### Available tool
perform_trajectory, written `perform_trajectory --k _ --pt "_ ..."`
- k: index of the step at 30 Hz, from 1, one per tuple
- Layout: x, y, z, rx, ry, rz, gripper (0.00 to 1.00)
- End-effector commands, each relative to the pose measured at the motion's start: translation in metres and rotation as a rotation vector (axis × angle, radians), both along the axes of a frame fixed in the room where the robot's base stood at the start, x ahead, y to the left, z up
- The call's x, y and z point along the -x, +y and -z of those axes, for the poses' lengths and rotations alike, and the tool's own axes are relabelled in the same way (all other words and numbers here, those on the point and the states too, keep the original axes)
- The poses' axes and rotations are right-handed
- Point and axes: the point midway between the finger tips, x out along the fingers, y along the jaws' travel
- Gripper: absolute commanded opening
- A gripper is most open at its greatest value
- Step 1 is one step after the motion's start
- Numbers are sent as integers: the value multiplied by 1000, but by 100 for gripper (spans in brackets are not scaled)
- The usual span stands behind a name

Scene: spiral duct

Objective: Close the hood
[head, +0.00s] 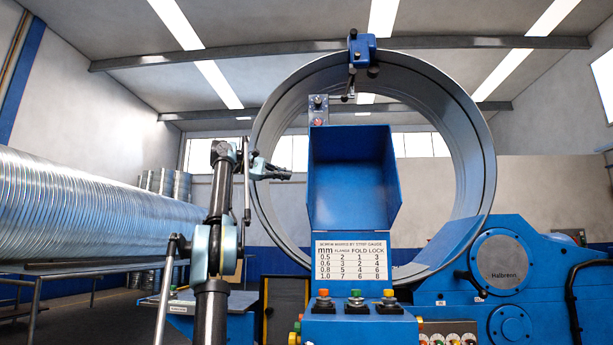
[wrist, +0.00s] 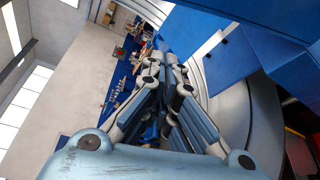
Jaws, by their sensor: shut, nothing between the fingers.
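The blue hood (head: 347,180) stands raised and open above the control panel (head: 354,322), its hollow inside facing me. A white plate with a number table (head: 351,260) shows just below it. My gripper (head: 288,175) is to the left of the hood, at about its mid height, with its fingers pointing right toward it. A gap shows between the fingertips and the hood's left edge in the head view. In the wrist view my gripper (wrist: 162,48) is shut and empty. Blue panels show to the right of the fingers there; I cannot tell for sure which is the hood.
A large metal duct ring (head: 474,170) stands behind the hood. A blue machine housing (head: 450,292) is on the right. Coloured buttons (head: 355,297) line the panel below. A long spiral duct (head: 90,212) lies on a stand at the left. The air left of the hood looks free.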

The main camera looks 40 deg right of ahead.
Motion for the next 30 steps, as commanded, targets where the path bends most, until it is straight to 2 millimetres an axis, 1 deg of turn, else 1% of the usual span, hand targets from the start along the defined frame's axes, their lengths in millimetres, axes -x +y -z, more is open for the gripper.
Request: perform_trajectory --k 5,8,11,25,27,30 --pt "1 -7 -9 27 15 11 0" --pt "4 -13 -9 29 17 13 0" --pt "8 -25 -7 29 17 13 0" --pt "39 -101 1 29 16 15 0" --pt "44 -92 -2 28 17 10 0" --pt "51 -85 -5 28 17 10 0"
